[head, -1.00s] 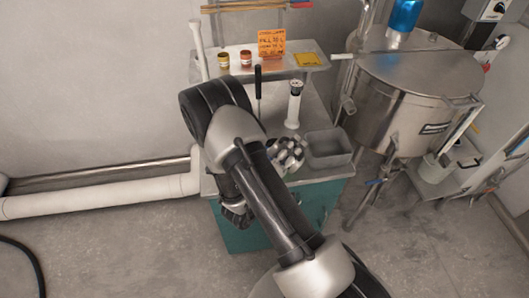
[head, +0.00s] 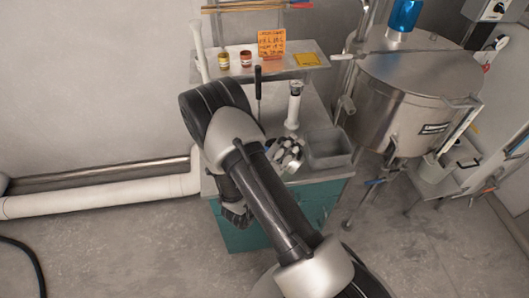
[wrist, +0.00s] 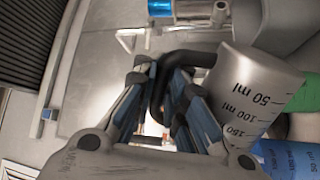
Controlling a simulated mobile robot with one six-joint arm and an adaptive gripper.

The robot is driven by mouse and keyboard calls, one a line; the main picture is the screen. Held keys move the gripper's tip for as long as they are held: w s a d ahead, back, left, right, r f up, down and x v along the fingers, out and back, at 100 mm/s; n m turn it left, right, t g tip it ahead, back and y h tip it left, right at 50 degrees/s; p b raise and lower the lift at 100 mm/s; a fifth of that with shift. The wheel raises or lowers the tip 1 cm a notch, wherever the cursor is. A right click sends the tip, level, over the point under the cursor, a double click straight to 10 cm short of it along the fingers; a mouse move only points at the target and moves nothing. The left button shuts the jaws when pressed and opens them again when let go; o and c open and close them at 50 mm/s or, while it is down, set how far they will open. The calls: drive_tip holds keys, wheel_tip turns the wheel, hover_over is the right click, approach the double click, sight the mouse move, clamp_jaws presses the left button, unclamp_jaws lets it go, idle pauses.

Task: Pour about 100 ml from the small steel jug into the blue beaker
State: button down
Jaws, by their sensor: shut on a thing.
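In the wrist view, my gripper (wrist: 165,75) is shut on the dark handle (wrist: 188,62) of the small steel jug (wrist: 250,88). The jug is a grey metal vessel with black marks for 50, 100 and 150 ml, and it looks tilted in this view. Its contents do not show. In the head view, my arm covers much of the work area, and I cannot make out the jug or beaker.
A grey bin (head: 328,148) and a white cylinder (head: 294,105) stand on the teal cabinet's (head: 322,198) worktop. A large steel tank (head: 400,95) stands to the right.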

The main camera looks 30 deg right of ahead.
sight(300, 151)
drive_tip(key=s+f+m+b, duration=0.1)
drive_tip(key=m, duration=0.1)
drive_tip(key=s+d+f+m+g+b, duration=0.1)
drive_tip(key=m, duration=0.1)
drive_tip(key=shift+b, duration=0.4)
drive_tip(key=shift+s+d+r+m+g, duration=0.15)
drive_tip(key=shift+r+m+g, duration=0.15)
drive_tip(key=shift+m, duration=0.4)
drive_tip(key=shift+s+d+f+m, duration=0.15)
drive_tip(key=shift+s+m, duration=0.15)
drive_tip(key=shift+m, duration=0.4)
drive_tip(key=shift+s+d+r+m, duration=0.1)
drive_tip(key=shift+s+m, duration=0.15)
drive_tip(key=shift+m, duration=0.45)
drive_tip(key=shift+b, duration=0.3)
drive_tip(key=s+d+f+m+b, duration=0.1)
drive_tip(key=s+f+m, duration=0.1)
drive_tip(key=f+m, duration=0.2)
drive_tip(key=s+d+f+m+g+y+b, duration=0.1)
drive_tip(key=s+f+m, duration=0.1)
drive_tip(key=f, duration=0.4)
drive_tip(key=shift+s+d+f+m+b, duration=0.2)
drive_tip(key=shift+d+m+b, duration=0.1)
drive_tip(key=shift+m, duration=0.6)
